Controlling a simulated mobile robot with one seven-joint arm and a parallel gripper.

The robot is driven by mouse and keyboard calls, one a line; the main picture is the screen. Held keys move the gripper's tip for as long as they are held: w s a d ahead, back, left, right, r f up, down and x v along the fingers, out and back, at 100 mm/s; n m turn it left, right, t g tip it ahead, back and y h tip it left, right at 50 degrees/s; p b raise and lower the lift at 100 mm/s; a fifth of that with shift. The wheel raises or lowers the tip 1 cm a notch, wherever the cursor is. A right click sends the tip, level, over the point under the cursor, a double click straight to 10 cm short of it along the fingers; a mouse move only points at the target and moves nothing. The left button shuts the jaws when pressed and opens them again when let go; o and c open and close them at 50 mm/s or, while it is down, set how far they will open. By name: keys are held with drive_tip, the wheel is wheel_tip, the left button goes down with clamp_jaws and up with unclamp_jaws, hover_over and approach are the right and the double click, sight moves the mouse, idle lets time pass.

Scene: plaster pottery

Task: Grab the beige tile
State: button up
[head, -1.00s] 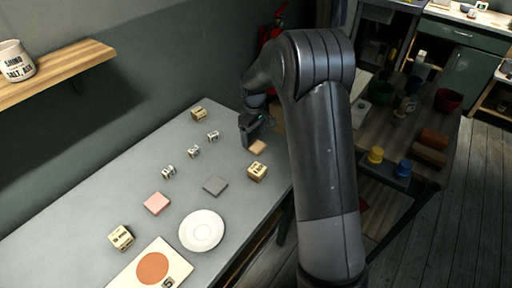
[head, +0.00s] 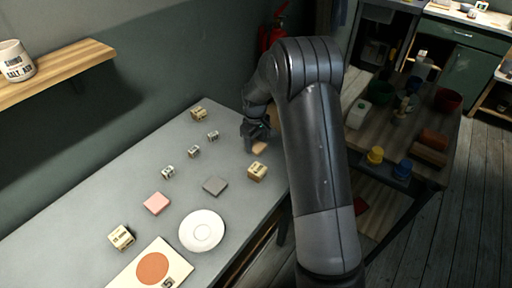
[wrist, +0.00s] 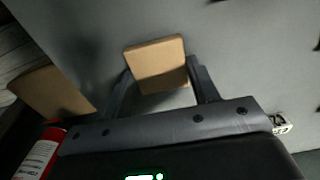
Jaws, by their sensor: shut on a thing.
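The beige tile (head: 260,148) is at the far right end of the grey table (head: 110,195), partly hidden by my gripper (head: 252,148) in the head view. In the wrist view, the beige tile (wrist: 156,58) sits between the two fingertips of my gripper (wrist: 158,72). The fingers are shut on its opposite sides. I cannot tell whether the tile is lifted off the table.
A lettered block (head: 257,171), a grey tile (head: 215,186), a pink tile (head: 157,203) and a white plate (head: 202,230) stand nearer. Several small blocks line the wall side. A red extinguisher (head: 265,38) stands behind. The wrist view shows a brown board (wrist: 50,92) at left.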

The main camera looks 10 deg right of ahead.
drive_tip(key=shift+c, duration=1.3)
